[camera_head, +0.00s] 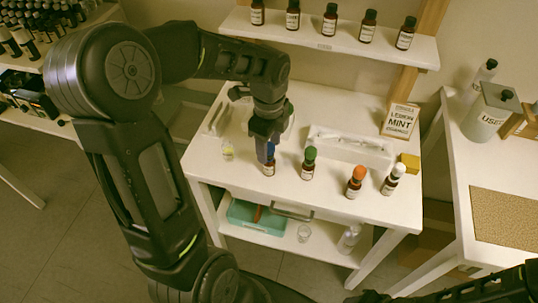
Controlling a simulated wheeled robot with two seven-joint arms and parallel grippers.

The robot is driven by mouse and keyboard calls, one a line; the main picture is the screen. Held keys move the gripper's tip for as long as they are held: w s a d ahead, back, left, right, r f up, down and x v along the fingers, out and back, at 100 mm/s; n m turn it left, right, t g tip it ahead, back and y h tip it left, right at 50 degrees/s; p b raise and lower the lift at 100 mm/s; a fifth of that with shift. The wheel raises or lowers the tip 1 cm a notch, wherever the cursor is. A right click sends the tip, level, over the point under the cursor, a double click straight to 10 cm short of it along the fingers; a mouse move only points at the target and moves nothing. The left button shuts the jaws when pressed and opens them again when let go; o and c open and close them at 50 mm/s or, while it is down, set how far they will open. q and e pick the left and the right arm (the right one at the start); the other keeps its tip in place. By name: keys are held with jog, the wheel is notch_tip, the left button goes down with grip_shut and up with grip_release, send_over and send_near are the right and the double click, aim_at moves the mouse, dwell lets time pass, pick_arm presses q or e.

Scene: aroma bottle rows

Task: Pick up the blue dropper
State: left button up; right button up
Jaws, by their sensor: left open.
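The blue dropper (270,152) tops a small brown bottle (269,169) with a white label, standing upright near the front edge of the white table. My left gripper (268,148) is open and points down right at the blue dropper from above. It hides part of the dropper, and I cannot tell whether the fingers touch it. To the right stand bottles with a green dropper (310,153), an orange dropper (358,172) and a white dropper (398,170). My right gripper is not in view.
A white tray (350,146) lies behind the bottles, near a lemon mint sign (400,121) and a yellow block (410,162). A shelf of brown bottles (330,42) hangs above. A teal tray (243,218) sits below.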

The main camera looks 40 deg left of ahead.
pick_arm(q)
jog(key=shift+c, duration=0.5)
jog(key=c, duration=0.7)
jog(key=shift+r, duration=0.1)
notch_tip(320, 180, up, 10)
jog(key=shift+f+b, duration=0.1)
jog(key=shift+b, duration=0.25)
